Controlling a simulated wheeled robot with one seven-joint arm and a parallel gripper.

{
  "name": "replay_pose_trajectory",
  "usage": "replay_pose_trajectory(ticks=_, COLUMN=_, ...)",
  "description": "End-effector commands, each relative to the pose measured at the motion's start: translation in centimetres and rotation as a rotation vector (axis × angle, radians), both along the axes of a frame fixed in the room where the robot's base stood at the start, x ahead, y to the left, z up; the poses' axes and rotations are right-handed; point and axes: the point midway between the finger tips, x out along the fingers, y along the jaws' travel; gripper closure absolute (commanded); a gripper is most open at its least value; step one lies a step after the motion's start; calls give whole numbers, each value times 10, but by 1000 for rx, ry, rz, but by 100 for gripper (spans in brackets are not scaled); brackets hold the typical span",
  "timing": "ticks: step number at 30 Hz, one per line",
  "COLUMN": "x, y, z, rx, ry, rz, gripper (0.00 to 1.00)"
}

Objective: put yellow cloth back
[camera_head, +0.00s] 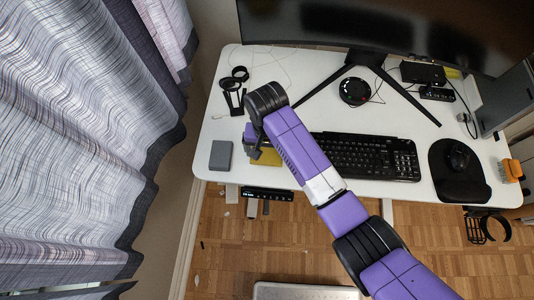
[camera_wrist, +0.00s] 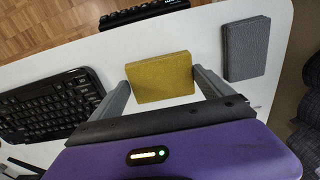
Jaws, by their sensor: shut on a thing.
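The yellow cloth (camera_wrist: 160,79) is a flat, folded, box-like square. In the wrist view it sits between the two fingers of my gripper (camera_wrist: 162,84), which are shut on it. In the head view the cloth (camera_head: 268,157) shows only in part below my gripper (camera_head: 258,150), near the desk's front edge, left of the keyboard. My arm and gripper hide the rest. I cannot tell whether the cloth touches the desk or is held just above it.
A grey box-like block (camera_head: 220,155) lies left of the cloth on the white desk (camera_head: 212,130). A black keyboard (camera_head: 365,156) is to the right. Curtains (camera_head: 80,120) hang at left.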

Motion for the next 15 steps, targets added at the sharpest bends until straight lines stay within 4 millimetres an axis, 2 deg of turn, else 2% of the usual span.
replay_pose_trajectory(ticks=3, x=-1, y=-1, z=-18, rx=-3, ry=4, rz=0, gripper=42)
replay_pose_trajectory(ticks=6, x=-1, y=-1, z=-27, rx=-2, ry=3, rz=0, gripper=42)
replay_pose_trajectory(ticks=15, x=0, y=0, z=-30, rx=-1, ry=1, rz=0, gripper=42)
